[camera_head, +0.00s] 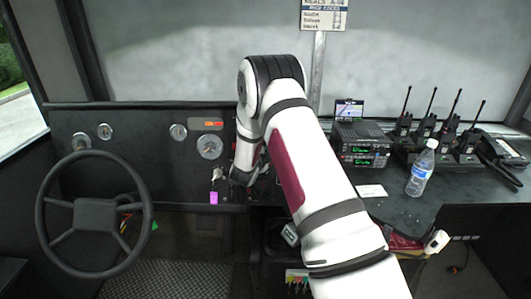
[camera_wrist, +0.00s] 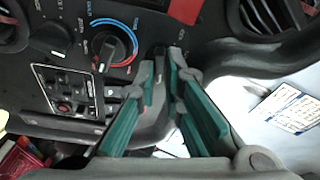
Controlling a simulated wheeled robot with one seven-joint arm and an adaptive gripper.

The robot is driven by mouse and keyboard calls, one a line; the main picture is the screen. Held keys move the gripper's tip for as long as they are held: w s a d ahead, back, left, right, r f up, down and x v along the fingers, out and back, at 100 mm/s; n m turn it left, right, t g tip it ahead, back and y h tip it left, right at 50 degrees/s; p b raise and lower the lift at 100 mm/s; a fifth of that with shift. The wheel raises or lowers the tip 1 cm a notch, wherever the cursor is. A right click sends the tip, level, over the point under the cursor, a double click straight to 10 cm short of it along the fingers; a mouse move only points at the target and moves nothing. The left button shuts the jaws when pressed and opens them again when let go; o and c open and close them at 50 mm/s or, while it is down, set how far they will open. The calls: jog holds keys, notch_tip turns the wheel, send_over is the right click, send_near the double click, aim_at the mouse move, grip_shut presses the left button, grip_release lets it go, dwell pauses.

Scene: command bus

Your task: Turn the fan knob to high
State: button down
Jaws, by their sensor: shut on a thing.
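My gripper (camera_wrist: 166,66) has green-padded fingers and reaches the dark dashboard panel in the wrist view. Its fingertips are close together around a small dark knob at the right end of the knob row, which I take for the fan knob. The fingers mostly hide this knob, so its pointer and setting cannot be read. To its left is a dial knob (camera_wrist: 108,48) with a blue and red ring. In the head view my arm covers most of that panel.
A black knob (camera_wrist: 50,38) and a switch block (camera_wrist: 72,95) lie farther left. A curved dark trim edge (camera_wrist: 265,60) is close on the right. The head view shows a steering wheel (camera_head: 95,215), a radio (camera_head: 360,143) and a water bottle (camera_head: 421,170).

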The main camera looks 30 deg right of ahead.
jog(key=c, duration=1.7)
grip_release()
jog(key=shift+s+a, duration=0.1)
jog(key=v, duration=1.1)
jog(key=shift+s+a, duration=0.25)
jog(key=shift+a, duration=0.05)
jog(key=shift+r, duration=0.1)
